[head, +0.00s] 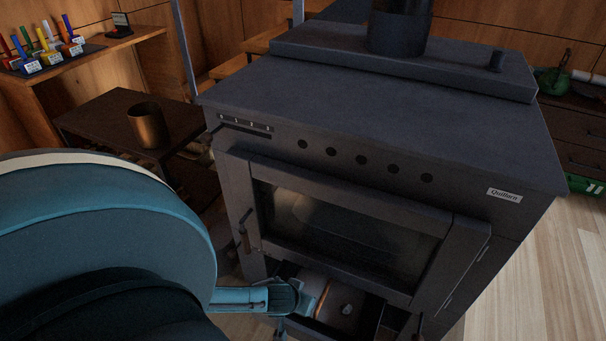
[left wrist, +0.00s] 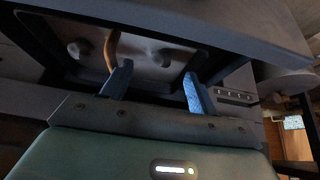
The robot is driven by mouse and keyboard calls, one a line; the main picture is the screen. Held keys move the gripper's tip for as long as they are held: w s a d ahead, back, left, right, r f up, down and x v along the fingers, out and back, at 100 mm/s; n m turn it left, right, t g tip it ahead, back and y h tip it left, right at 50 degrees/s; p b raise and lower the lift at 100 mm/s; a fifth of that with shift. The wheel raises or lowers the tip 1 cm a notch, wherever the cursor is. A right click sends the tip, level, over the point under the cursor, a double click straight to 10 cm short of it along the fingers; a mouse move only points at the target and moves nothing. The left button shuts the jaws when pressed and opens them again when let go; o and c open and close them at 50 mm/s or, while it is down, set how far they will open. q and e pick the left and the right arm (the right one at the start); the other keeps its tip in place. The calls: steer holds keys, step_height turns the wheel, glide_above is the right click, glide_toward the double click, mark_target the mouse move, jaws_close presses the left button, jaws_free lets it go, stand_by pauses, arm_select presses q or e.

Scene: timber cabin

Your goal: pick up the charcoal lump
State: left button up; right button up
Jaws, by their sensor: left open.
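A small greyish lump (head: 347,309), probably the charcoal lump, lies in the open lower compartment (head: 366,318) of the dark stove. My left gripper (head: 308,301) is at the left side of this compartment, open and apart from that lump. In the left wrist view, my two blue fingers (left wrist: 158,88) stand apart with nothing gripped between them. Beyond them is a grey tray-like interior with a lump (left wrist: 163,56) and another at the left (left wrist: 79,48). A curved tan piece (left wrist: 111,50) lies near the left finger. My right gripper is not in view.
The stove (head: 380,95) fills the middle, its glass door (head: 345,235) above the compartment. A low brown table (head: 95,125) with a copper-coloured cup (head: 148,126) stands at the left. A shelf with coloured items (head: 45,50) is behind it. Wood floor (head: 545,265) is clear at the right.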

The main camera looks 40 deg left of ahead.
arm_select(q)
steer(key=b+x, duration=0.1)
steer(key=x, duration=0.2)
steer(key=shift+f+b, duration=0.2)
steer(key=shift+b, duration=0.1)
steer(key=shift+w+a+f, duration=0.1)
steer(key=shift+w+f, duration=0.15)
steer(key=shift+f, duration=0.2)
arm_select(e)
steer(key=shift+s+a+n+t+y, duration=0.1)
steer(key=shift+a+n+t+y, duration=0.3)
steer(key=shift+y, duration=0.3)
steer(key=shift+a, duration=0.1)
arm_select(q)
steer(key=shift+c, duration=0.4)
steer(key=shift+r, duration=0.1)
steer(key=c, duration=1)
